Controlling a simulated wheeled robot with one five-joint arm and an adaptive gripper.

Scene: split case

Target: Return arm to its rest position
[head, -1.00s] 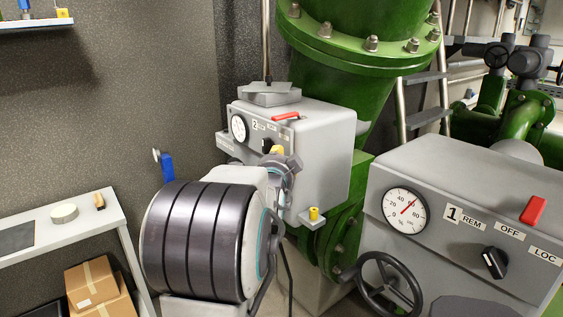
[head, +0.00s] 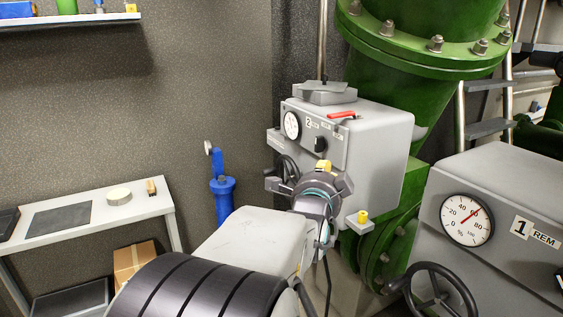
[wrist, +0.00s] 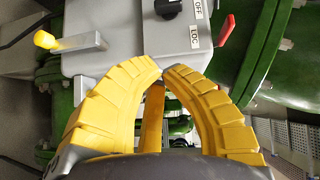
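My gripper (wrist: 163,71) shows in the wrist view with its two yellow ribbed fingers curved together. Their tips meet or nearly meet, and no held thing shows between them. In the head view my arm reaches forward from the bottom, and its wrist hides most of the gripper. The arm's end overlaps the front of the grey valve actuator marked 2 (head: 385,137); whether they touch cannot be told. That actuator has a dial, a black knob and a red lever (head: 342,115).
Actuator 1 (head: 520,200) with its handwheel (head: 440,295) stands at right. Green pipework (head: 400,85) rises behind. A white table (head: 95,226) with a tape roll (head: 118,196) stands at left, a cardboard box (head: 128,262) below it. A blue object (head: 222,192) stands near the wall.

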